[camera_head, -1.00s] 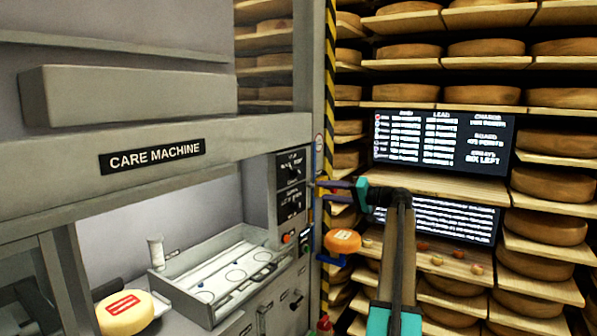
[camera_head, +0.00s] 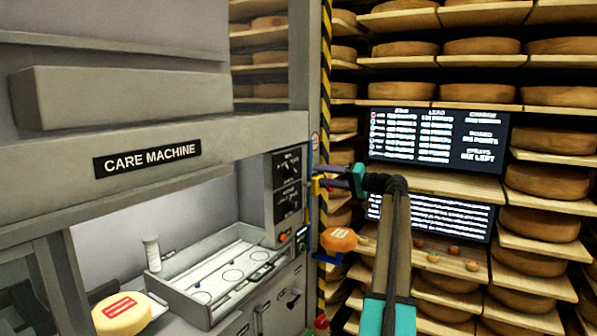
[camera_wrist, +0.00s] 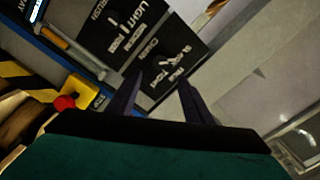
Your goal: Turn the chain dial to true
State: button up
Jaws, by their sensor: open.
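The chain dial (camera_wrist: 163,63) is a small dark knob on a black plate with white lettering, in the wrist view. Its pointer direction and small labels are too blurred to read surely. In the head view two black dial plates, an upper one (camera_head: 287,168) and a lower one (camera_head: 288,201), sit on the care machine's right post. My gripper (camera_wrist: 160,78) is open, its two dark fingers pointing at the chain plate with nothing between them. I cannot tell whether the fingertips touch the plate. In the head view my gripper (camera_head: 322,171) is beside the plates, to their right.
Another black dial plate (camera_wrist: 118,25) adjoins in the wrist view. A red button (camera_wrist: 64,103) on a yellow block is close by on the left. The care machine (camera_head: 200,140) has an open bay with a tray (camera_head: 205,305). Cheese shelves (camera_head: 540,240) and screens (camera_head: 437,138) stand right.

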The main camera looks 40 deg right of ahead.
aim_at(296, 171)
jog(key=p+x, duration=0.3)
jog(key=x, duration=0.8)
jog(key=shift+p, duration=0.4)
jog(key=c, duration=1)
